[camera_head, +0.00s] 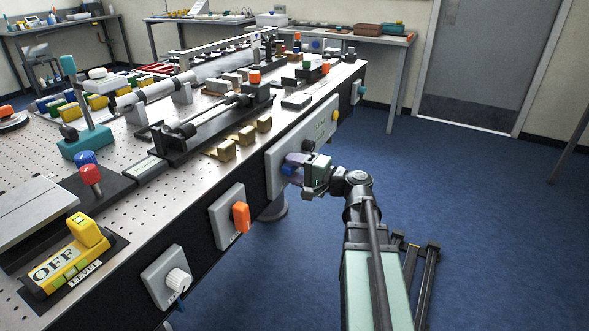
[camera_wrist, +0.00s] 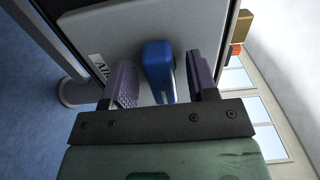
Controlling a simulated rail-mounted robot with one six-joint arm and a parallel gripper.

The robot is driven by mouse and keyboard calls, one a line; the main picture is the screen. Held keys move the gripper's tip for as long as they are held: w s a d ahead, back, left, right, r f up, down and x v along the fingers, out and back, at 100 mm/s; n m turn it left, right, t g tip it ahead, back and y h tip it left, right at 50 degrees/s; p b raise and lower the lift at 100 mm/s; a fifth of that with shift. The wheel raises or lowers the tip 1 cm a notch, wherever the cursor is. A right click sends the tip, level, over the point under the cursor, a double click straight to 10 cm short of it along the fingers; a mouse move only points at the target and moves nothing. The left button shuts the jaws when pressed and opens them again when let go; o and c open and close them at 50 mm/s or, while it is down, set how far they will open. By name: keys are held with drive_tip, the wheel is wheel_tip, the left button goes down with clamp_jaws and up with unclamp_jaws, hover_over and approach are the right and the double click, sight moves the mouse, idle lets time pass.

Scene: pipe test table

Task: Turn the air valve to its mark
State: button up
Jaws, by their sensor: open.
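The air valve is a blue handle (camera_wrist: 158,72) on a light grey panel (camera_wrist: 120,35) with a label beginning "AIR" beside it. The blue handle (camera_head: 288,170) also shows in the head view, on the front of the table, mostly covered by my gripper. My gripper (camera_head: 296,166) is at the panel. In the wrist view my gripper (camera_wrist: 163,80) is open, with one purple finger on each side of the blue handle. Gaps show between the fingers and the handle, so it is not clamped. The mark for the valve cannot be made out.
Along the table's front edge are an orange switch (camera_head: 241,216), a white knob (camera_head: 178,281) and a teal knob (camera_head: 361,90). The perforated tabletop (camera_head: 155,215) carries many fixtures, including a yellow OFF box (camera_head: 62,268). The blue floor (camera_head: 470,200) at the right is open.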

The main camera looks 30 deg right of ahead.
drive_tip(key=v, duration=1)
drive_tip(key=shift+s+d, duration=0.2)
drive_tip(key=shift+s, duration=0.15)
